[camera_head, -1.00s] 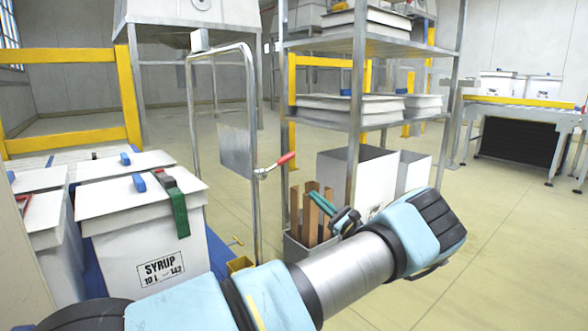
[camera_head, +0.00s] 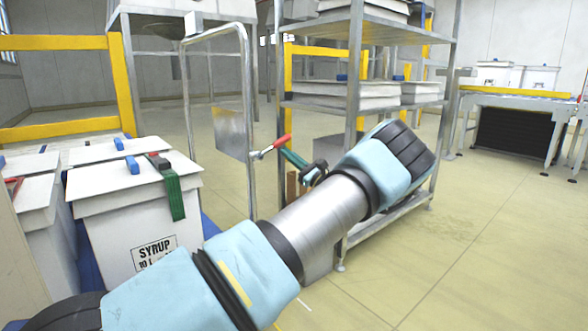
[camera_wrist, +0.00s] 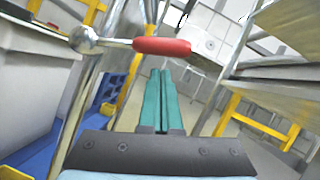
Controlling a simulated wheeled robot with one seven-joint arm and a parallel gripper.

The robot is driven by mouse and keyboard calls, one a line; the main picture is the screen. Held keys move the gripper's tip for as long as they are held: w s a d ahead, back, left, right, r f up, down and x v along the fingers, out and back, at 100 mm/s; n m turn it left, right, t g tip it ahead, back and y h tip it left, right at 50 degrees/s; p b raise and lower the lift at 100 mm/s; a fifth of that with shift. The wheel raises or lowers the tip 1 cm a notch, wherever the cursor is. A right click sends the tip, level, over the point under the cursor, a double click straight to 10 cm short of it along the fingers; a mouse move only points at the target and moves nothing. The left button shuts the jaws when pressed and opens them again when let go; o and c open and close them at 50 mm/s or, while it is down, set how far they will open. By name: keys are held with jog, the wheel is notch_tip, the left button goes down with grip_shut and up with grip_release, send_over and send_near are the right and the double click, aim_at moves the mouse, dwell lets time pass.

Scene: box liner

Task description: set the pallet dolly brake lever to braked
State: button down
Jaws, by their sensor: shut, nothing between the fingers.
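The brake lever has a red grip (camera_head: 282,141) and a metal stem with a ball-like pivot on the upright of the dolly's tubular handle frame (camera_head: 249,100). It sticks out to the right, tilted slightly up. In the wrist view the red grip (camera_wrist: 163,47) lies nearly level across the picture, just beyond the fingertips. My gripper (camera_head: 286,153) has green fingers pressed together and empty, just below the red grip. The fingers also show in the wrist view (camera_wrist: 160,74). I cannot tell whether they touch the grip.
White lidded boxes, one marked SYRUP (camera_head: 140,215), stand on the blue dolly at the left. A metal shelf rack (camera_head: 355,100) stands close behind and right of my gripper. A yellow barrier (camera_head: 60,42) is at the back left. The floor at right is clear.

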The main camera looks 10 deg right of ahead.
jog(key=shift+s+a+r, duration=0.1)
jog(key=shift+s+r, duration=0.05)
jog(key=shift+r, duration=0.25)
jog(key=shift+r, duration=0.15)
jog(key=shift+r+n+p, duration=0.2)
jog(key=shift+n+p, duration=0.1)
jog(key=shift+n, duration=0.2)
